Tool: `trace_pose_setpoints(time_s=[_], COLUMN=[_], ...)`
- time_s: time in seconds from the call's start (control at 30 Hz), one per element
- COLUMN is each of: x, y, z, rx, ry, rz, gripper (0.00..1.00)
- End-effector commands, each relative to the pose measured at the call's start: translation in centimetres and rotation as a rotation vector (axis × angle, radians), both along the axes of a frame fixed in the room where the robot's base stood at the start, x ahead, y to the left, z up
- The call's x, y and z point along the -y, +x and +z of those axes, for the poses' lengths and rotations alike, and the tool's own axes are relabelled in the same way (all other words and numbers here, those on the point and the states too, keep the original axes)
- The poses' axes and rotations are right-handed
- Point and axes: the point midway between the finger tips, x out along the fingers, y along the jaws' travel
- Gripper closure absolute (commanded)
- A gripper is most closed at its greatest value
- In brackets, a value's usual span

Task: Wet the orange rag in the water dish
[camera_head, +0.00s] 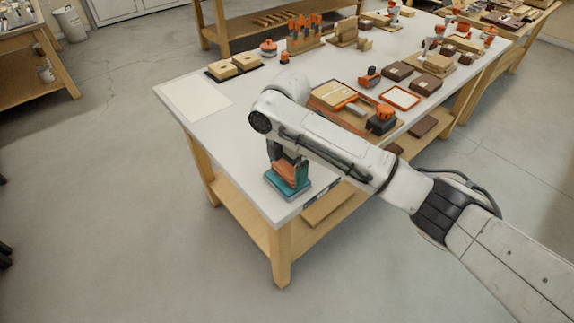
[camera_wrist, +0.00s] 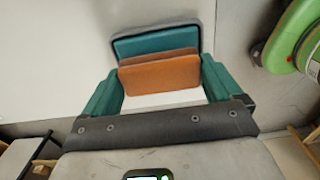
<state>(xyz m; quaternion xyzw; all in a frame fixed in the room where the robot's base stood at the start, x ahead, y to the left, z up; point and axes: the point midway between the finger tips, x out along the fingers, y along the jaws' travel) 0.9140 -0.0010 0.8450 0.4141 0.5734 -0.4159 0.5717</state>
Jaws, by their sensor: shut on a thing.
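My gripper (camera_head: 287,163) points down at the near left corner of the bench and is shut on the orange rag (camera_head: 285,173). In the wrist view the rag (camera_wrist: 160,75) spans between my two teal fingers (camera_wrist: 158,82) as a flat, upright-looking pad. The teal water dish (camera_head: 272,184) is directly below the gripper in the head view. In the wrist view the dish (camera_wrist: 155,43) shows just beyond the rag. The rag is at or just above the dish; I cannot tell whether it touches the water. The water itself is hidden.
The white bench top (camera_head: 225,130) is clear around the dish, with its front edge close by. A pale sheet (camera_head: 195,97) lies at the left. A wooden tray (camera_head: 335,95), an orange-framed panel (camera_head: 400,97) and several brown blocks stand farther back, behind my arm.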

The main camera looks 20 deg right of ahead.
Motion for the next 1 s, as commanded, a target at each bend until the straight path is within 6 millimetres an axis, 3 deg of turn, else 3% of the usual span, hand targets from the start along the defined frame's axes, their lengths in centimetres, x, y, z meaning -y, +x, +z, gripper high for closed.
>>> trace_pose_setpoints(time_s=[0.7, 1.0], x=[0.0, 0.0], y=[0.1, 0.1], z=[5.8, 6.1], rx=[0.002, 0.002], ry=[0.001, 0.000], rz=[0.001, 0.001], gripper=[0.32, 0.32])
